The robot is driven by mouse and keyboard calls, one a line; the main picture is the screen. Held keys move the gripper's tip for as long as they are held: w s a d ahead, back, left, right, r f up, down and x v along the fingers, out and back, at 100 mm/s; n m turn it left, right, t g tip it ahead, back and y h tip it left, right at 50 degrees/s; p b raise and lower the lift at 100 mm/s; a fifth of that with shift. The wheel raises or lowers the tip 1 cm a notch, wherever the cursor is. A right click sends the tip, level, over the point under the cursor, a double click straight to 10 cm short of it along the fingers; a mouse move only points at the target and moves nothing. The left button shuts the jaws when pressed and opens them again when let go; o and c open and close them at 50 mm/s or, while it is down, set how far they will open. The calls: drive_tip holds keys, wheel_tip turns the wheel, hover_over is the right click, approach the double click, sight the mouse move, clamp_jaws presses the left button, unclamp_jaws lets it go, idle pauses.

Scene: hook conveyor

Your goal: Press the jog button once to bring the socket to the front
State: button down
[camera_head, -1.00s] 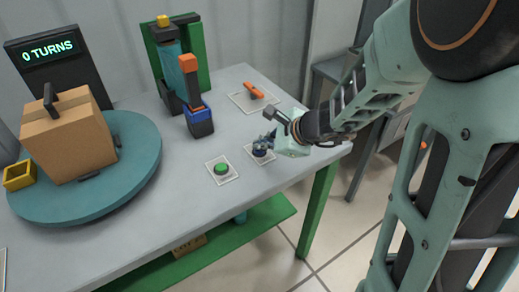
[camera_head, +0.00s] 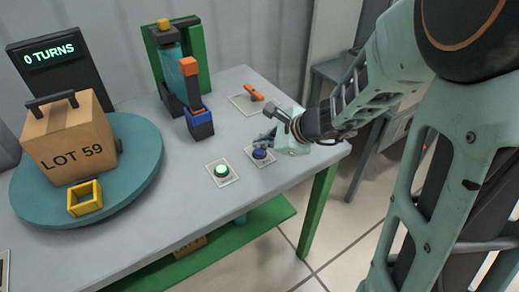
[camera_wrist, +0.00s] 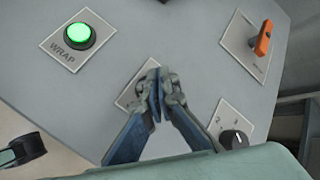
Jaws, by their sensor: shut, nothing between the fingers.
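A blue button (camera_head: 260,153) on a pale plate is near the table's front right; its label cannot be read. My gripper (camera_head: 266,138) is shut and empty just above it. In the wrist view the closed fingertips (camera_wrist: 158,88) cover the button, and only part of its plate (camera_wrist: 127,98) shows. The yellow square socket (camera_head: 85,199) is at the front edge of the teal turntable (camera_head: 130,185). A cardboard box (camera_head: 70,140) with a dark handle stands behind it, with "LOT 59" facing front.
A lit green button (camera_head: 221,171), labelled WRAP in the wrist view (camera_wrist: 78,36), is left of my gripper. An orange switch (camera_head: 254,93) and a dark knob (camera_wrist: 234,139) are nearby. A green and black post machine (camera_head: 185,75) stands behind. A display (camera_head: 50,53) reads "0 TURNS".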

sight(261, 153)
wheel_tip(261, 153, up, 5)
drive_tip(key=p, duration=0.4)
drive_tip(key=shift+r, duration=0.1)
idle(0.7)
